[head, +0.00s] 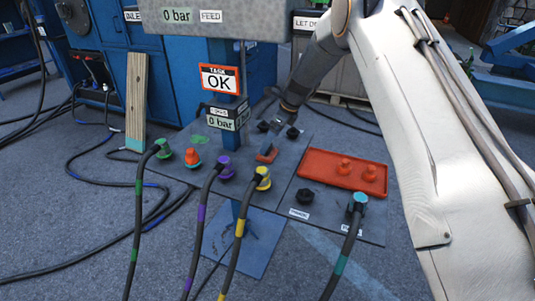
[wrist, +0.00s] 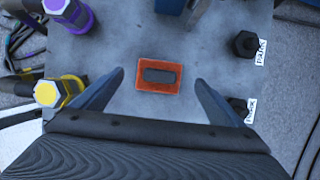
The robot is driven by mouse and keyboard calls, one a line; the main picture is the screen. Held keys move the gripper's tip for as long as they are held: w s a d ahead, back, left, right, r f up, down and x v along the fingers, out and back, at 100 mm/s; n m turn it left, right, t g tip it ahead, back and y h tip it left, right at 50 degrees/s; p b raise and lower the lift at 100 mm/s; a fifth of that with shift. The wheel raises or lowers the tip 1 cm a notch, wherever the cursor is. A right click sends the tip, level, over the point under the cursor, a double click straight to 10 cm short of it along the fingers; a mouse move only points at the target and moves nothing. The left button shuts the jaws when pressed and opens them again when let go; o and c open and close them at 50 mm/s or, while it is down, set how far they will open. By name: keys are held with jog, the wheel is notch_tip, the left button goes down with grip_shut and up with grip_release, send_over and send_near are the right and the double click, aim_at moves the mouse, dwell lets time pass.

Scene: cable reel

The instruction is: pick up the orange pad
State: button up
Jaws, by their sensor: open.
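The orange pad (head: 267,157) lies flat on the grey plate, behind the yellow hose coupling. In the wrist view the pad (wrist: 143,85) is a small orange rectangle with a dark grey block on its top. My gripper (wrist: 160,82) is open and empty, one finger to the left of the pad and one to the right, short of its far edge in the picture. In the head view my gripper (head: 280,119) comes down from behind onto the area above the pad. Its fingertips are hard to make out there, and their height over the plate cannot be told.
Green (head: 163,150), purple (head: 225,168) and yellow (head: 262,178) hose couplings stand in front and left. A black plug (wrist: 243,45) stands right of the pad. A red tray (head: 325,163) holds two orange caps. A blue post (head: 243,125) rises beside the pad.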

aim_at(268, 151)
jog(key=x, duration=0.5)
jog(key=shift+d, duration=0.15)
jog(key=c, duration=1.2)
